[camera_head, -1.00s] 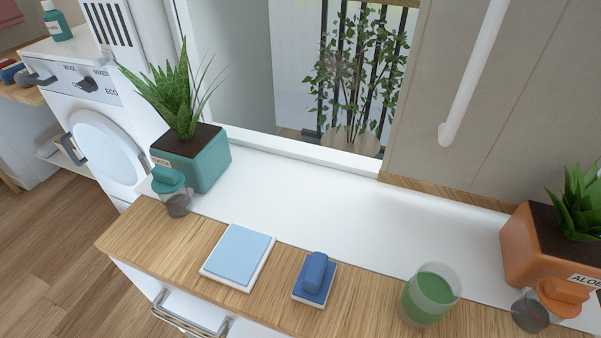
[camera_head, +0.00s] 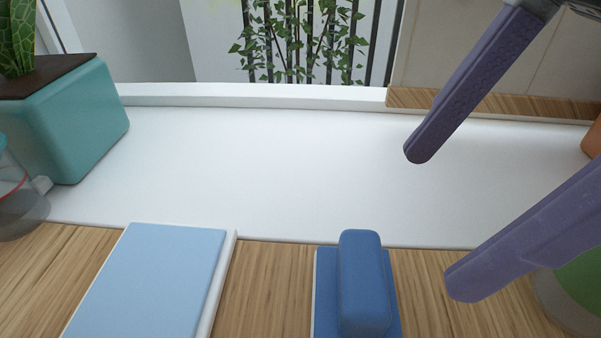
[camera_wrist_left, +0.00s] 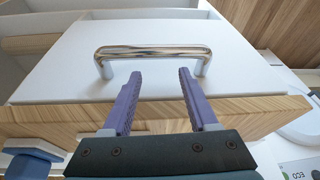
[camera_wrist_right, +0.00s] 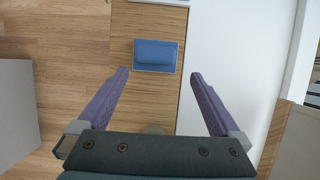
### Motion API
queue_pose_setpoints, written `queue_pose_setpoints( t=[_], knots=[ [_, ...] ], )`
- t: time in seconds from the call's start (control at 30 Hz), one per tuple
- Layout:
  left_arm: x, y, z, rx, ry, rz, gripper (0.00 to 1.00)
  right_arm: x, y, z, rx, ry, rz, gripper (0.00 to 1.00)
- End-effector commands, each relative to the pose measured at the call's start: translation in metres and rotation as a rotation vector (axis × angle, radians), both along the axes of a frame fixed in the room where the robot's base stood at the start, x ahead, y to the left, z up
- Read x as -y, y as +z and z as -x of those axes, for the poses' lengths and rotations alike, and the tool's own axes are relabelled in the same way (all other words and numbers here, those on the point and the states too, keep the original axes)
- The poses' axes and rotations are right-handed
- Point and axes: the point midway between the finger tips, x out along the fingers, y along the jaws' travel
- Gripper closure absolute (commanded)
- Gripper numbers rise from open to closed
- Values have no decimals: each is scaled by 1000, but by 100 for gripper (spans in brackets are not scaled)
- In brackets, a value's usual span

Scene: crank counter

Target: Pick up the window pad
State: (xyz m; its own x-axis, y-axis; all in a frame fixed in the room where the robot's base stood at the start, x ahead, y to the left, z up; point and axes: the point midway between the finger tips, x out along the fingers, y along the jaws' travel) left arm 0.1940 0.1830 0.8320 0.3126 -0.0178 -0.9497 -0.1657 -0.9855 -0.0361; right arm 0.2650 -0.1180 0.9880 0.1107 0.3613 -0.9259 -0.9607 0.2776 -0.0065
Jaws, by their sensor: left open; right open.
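The window pad (camera_head: 365,285), a dark blue pad with a raised rounded grip, lies on the wooden counter strip at the lower middle of the head view. It also shows in the right wrist view (camera_wrist_right: 155,55), just beyond the fingertips. My right gripper (camera_head: 440,222) is open and empty, its purple fingers to the right of the pad and apart from it. In the right wrist view the pad lies roughly between the lines of the fingers. My left gripper (camera_wrist_left: 160,73) is open and empty in front of a metal drawer handle (camera_wrist_left: 153,52); the head view does not show it.
A light blue pad on a white base (camera_head: 150,285) lies left of the window pad. A green glass (camera_head: 580,290) stands behind my right lower finger. A teal planter (camera_head: 85,120) and a jar (camera_head: 15,195) are at the left. The white sill (camera_head: 260,160) is clear.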

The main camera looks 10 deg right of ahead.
Motion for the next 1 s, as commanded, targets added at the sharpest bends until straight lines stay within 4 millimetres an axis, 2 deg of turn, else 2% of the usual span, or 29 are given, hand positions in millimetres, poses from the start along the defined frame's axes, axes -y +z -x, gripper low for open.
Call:
queue_pose_setpoints(
  t=[0.1,0.37,0.6,0.9,1.0],
  knots=[
    [0,-2,1,-3,0,2,41,-9,-18,-1,-6,1,-5,0],
    [1,-4,2,-6,1,2,41,-22,-40,-3,-6,3,-8,0],
    [1,-7,2,-7,2,4,41,-38,-72,-6,-6,1,-7,0],
    [1,-7,2,-7,2,4,41,-40,-76,-7,-3,2,-6,0],
    [1,-7,2,-7,2,4,41,-40,-76,-7,-3,2,-6,11]
  ],
)
